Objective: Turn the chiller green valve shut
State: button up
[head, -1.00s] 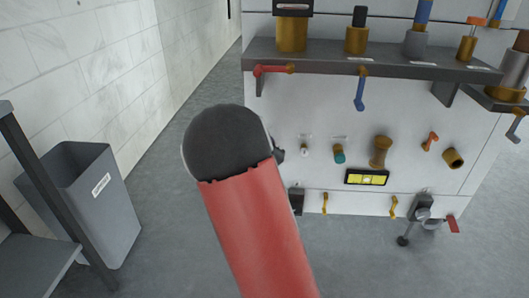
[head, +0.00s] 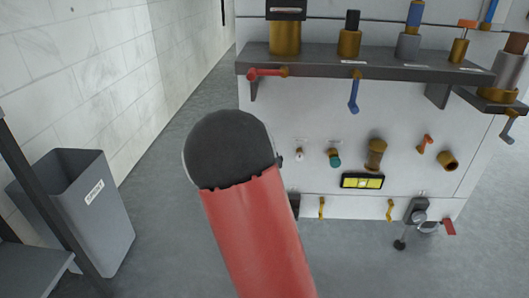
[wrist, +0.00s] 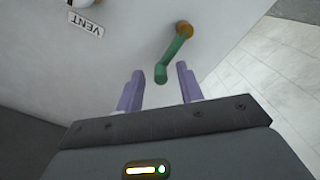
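A green lever valve (wrist: 175,55) on a brass stem sticks out from a pale panel in the wrist view. Its handle slants down and left, and its lower end lies close to the gap between my fingertips. My gripper (wrist: 160,82) is open, with one purple finger on each side of that end and nothing held. I cannot tell whether either finger touches the lever. In the head view, my red arm with its dark round end hides the gripper, and I cannot make out the green lever.
A white panel (head: 310,118) carries a grey shelf (head: 330,68), a red lever (head: 265,72), a blue lever (head: 354,95) and a teal knob (head: 334,158). A VENT label (wrist: 84,26) is near the green lever. A grey bin (head: 95,215) stands left; floor between is clear.

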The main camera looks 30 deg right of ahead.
jog(key=v, duration=0.7)
jog(key=shift+s+a+p, duration=0.25)
jog(key=shift+s+p, duration=0.05)
jog(key=shift+p, duration=0.15)
